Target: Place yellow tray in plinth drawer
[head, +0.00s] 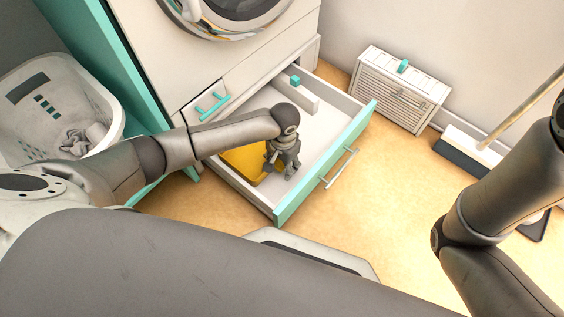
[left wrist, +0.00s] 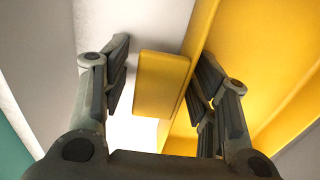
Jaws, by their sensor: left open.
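The yellow tray (head: 243,164) lies inside the open plinth drawer (head: 292,207), at its left end in the head view. My left gripper (head: 284,172) reaches down into the drawer at the tray's right side. In the left wrist view the left gripper (left wrist: 160,95) is open. A yellow handle or lip of the tray (left wrist: 160,85) shows between its fingers, and the tray's wall is beside the right finger. Whether the fingers touch it I cannot tell. The gripper hides part of the tray in the head view. My right gripper is not in view.
The drawer also holds a teal block (head: 295,80) by a pale divider near the back. A washing machine (head: 228,15) is above. A laundry basket (head: 60,105) stands left. A slatted white box (head: 398,90) and a broom (head: 468,150) are right. Floor right of the drawer is clear.

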